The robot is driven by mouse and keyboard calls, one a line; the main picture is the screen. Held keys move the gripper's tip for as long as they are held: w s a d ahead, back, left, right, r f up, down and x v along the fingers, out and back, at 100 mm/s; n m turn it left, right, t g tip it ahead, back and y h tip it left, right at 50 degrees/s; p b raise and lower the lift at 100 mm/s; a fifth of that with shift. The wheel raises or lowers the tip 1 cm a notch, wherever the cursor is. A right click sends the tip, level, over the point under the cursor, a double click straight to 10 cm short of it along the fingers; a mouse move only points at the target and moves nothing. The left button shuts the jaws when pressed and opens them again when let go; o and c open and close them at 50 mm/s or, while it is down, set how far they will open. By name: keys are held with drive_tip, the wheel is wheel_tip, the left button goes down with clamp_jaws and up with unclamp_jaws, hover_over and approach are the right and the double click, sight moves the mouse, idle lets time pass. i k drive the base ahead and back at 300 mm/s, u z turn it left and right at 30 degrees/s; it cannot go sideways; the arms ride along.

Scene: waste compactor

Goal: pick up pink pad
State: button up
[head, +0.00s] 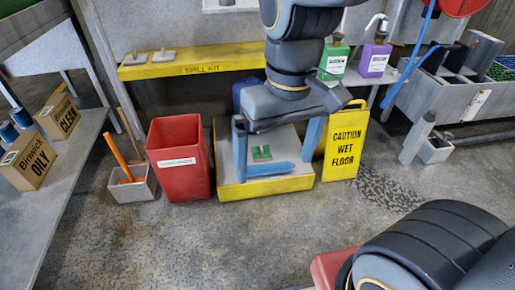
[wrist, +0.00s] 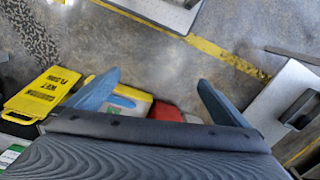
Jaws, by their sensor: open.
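I cannot make out a pink pad in either view. A small green pad with a pale, reddish-marked piece on it (head: 262,152) lies on the grey top of a yellow-edged platform (head: 265,188). My gripper (head: 277,150) is open in front of or above this platform in the head view, its blue fingers on either side of the green pad in the picture. Their height above it is unclear. In the wrist view, my gripper (wrist: 158,95) has its fingers spread, with nothing seen held. A blue piece low by the left finger may be part of it.
A red bin (head: 180,160) stands left of the platform, a yellow wet-floor sign (head: 344,145) right. Behind, a yellow spill-kit shelf (head: 200,66) holds two small grey pads (head: 136,58). Green (head: 334,60) and purple (head: 375,58) bottles stand back right.

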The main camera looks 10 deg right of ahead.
sight(260, 153)
drive_tip(key=k, duration=0.65)
drive_tip(key=u, duration=0.55)
drive_tip(key=i, duration=0.6)
drive_tip(key=u, duration=0.7)
drive_tip(key=i, duration=0.7)
drive_tip(key=z, duration=0.75)
drive_tip(key=i, duration=0.55)
drive_tip(key=z, duration=0.55)
